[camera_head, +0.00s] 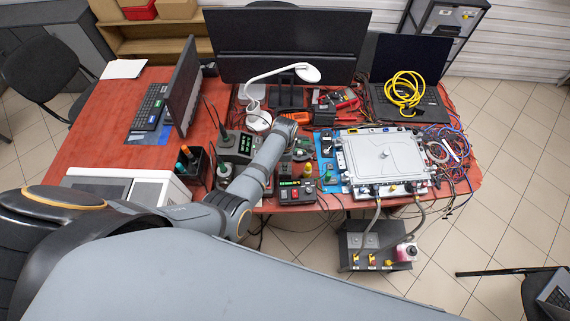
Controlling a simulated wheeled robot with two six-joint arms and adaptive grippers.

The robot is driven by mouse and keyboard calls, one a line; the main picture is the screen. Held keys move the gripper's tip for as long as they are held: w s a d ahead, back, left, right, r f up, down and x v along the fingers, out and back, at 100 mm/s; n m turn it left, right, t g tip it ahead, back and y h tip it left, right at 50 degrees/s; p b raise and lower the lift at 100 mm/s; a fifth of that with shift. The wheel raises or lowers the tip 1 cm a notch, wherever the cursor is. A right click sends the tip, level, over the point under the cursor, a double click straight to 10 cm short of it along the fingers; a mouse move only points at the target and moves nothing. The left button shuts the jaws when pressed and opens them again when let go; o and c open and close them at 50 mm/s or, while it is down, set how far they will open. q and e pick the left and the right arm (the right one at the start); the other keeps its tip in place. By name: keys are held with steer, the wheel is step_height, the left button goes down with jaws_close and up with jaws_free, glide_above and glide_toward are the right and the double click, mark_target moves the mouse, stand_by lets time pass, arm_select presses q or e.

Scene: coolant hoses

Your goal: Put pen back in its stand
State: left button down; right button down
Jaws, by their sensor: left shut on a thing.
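My left arm reaches in from the left over the front of the red bench, and its gripper (301,151) is at the end of the arm, above the middle of the bench. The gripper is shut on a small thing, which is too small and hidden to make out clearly. A dark holder (194,170) with orange and green tips sticking up stands at the front left of the bench, to the left of the gripper and apart from it. It looks like the pen stand. My right gripper is out of view.
A soldering station (236,147) stands between the holder and the gripper. A small control box (298,193) lies in front of the gripper. A grey metal unit (385,158) with hoses is at the right. A white lamp (259,119) stands behind. Bare bench (117,157) shows at the left.

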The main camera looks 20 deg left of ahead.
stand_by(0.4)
arm_select(q)
steer(key=c, duration=1.2)
jaws_free()
steer(key=o, duration=0.5)
steer(key=shift+o, duration=0.2)
step_height(320, 180, up, 6)
steer(key=p, duration=0.5)
steer(key=shift+f+p, duration=0.25)
steer(key=shift+p, duration=0.15)
